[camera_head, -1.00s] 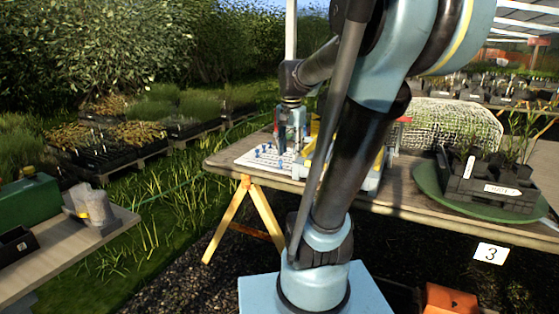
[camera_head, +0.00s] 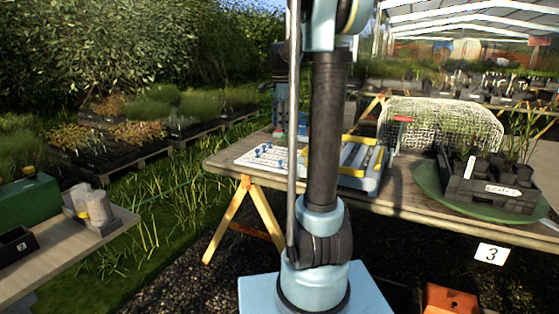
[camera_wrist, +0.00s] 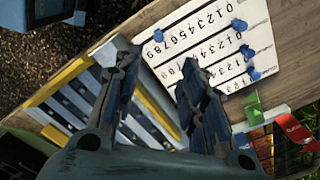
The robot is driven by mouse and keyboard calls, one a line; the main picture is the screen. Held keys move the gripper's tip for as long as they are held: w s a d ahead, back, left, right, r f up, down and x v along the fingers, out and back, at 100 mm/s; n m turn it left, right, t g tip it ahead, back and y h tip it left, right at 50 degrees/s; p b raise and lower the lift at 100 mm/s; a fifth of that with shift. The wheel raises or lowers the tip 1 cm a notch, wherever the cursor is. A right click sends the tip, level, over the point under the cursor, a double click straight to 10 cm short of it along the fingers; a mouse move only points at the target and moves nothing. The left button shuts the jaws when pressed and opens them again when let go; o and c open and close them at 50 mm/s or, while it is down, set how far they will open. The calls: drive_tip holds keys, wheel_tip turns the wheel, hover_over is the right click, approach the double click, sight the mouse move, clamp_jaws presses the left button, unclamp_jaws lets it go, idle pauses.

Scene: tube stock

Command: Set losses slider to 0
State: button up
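The white slider board (camera_head: 245,160) lies on the wooden table, with several blue knobs (camera_head: 283,165) on its tracks. In the wrist view the board (camera_wrist: 190,20) shows rows of digits from 0 to 9. One blue knob (camera_wrist: 158,35) sits apart at the left of the top visible row; others (camera_wrist: 247,51) stand near the right. I cannot read which row is losses. My gripper (camera_wrist: 158,68) is open, with nothing seen between its fingers. It hangs above the table beside the board, its fingers covering part of the tray and the board's lower edge.
A blue tray with yellow bars (camera_head: 362,155) lies right of the board. A green piece (camera_wrist: 253,108) and a red piece (camera_wrist: 297,132) are close to my right finger in the wrist view. A black crate (camera_head: 490,180) on a green disc stands farther right.

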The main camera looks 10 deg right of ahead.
wheel_tip(320, 180, down, 16)
drive_tip(key=shift+f, duration=0.1)
idle(0.5)
